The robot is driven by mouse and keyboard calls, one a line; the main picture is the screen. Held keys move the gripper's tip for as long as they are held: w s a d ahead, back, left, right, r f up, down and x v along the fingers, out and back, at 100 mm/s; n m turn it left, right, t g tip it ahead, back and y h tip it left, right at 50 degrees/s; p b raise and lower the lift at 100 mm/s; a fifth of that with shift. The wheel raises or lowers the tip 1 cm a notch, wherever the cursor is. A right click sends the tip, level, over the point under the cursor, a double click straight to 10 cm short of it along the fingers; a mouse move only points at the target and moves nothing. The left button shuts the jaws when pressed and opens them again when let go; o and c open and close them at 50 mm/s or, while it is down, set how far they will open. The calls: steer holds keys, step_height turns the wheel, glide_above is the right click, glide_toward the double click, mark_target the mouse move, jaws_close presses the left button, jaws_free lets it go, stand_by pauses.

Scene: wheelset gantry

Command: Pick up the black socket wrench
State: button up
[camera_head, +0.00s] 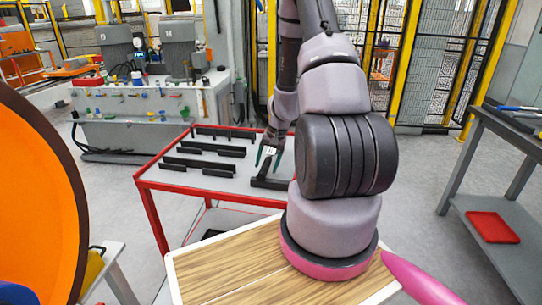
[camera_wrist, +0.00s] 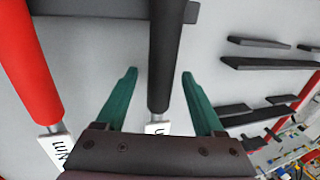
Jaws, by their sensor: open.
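In the wrist view, a black handle (camera_wrist: 166,50), which looks like the black socket wrench, runs from the top edge down between my fingers. Its lower end has a short silver shank and a white label, partly cut off by my gripper body. My gripper (camera_wrist: 160,73) is open, with one green finger on each side of the handle and a visible gap on both sides. I cannot tell the height gap. In the head view, my gripper (camera_head: 269,160) is over the right part of the red-framed table (camera_head: 150,187), above dark pieces.
A red-handled tool (camera_wrist: 30,65) with a white label lies left of my gripper in the wrist view. A dark bar (camera_wrist: 110,8) crosses near the top. Several black bars (camera_head: 205,163) lie on the table's left part. A grey workbench (camera_head: 510,130) stands at the right.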

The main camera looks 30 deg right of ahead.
jaws_close()
